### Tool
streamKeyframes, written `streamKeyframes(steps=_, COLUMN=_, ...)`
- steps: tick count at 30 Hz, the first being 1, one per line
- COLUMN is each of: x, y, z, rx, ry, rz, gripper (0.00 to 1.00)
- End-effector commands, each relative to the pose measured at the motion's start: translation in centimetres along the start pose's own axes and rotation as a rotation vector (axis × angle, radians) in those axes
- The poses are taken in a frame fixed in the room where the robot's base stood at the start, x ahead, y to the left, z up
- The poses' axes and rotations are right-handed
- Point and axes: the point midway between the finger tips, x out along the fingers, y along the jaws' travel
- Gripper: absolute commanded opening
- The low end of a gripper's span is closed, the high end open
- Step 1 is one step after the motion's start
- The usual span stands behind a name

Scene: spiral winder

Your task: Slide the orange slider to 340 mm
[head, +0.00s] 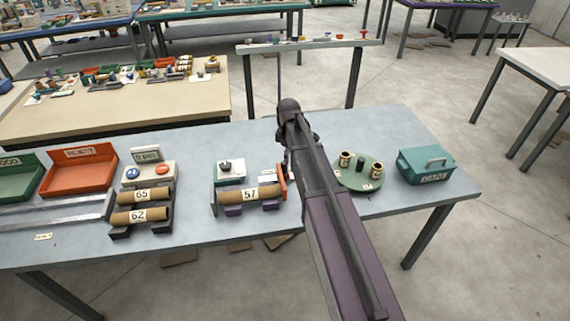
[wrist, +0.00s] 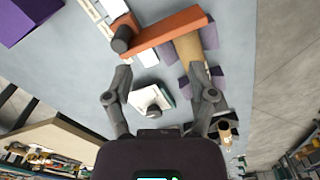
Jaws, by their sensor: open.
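The orange slider (head: 283,183) stands upright at the right end of the cardboard tube marked 57 (head: 238,193), partly hidden by my arm. In the wrist view the orange slider (wrist: 168,33) is a long bar across the tube's end (wrist: 189,53), with a dark round knob (wrist: 122,39) at its left end. White strips (wrist: 117,9) lie near the knob; no millimetre reading is legible. In the wrist view my gripper (wrist: 165,76) is open and empty, with its fingers apart, near the slider but not around it. In the head view my arm hides most of it.
A white plate with a dark knob (head: 228,168) sits behind the tube. Left are more tubes (head: 143,214), an orange bin (head: 82,177) and metal rails. Right are a green round tray (head: 372,184) and a teal case (head: 425,168). The blue-grey tabletop (head: 400,125) is bare behind these.

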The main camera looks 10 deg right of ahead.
Motion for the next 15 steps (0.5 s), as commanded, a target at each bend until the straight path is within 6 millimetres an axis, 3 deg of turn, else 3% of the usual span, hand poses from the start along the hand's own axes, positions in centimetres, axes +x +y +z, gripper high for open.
streamKeyframes(steps=1, x=-0.5, y=2.0, z=-0.8, rx=-0.067, ry=0.000, rz=0.000, gripper=0.72)
streamKeyframes(steps=6, x=-1.0, y=5.0, z=-2.0, rx=-0.262, ry=0.000, rz=0.000, gripper=0.72)
streamKeyframes(steps=15, x=-1.3, y=6.6, z=-2.6, rx=-0.387, ry=0.000, rz=0.000, gripper=0.72)
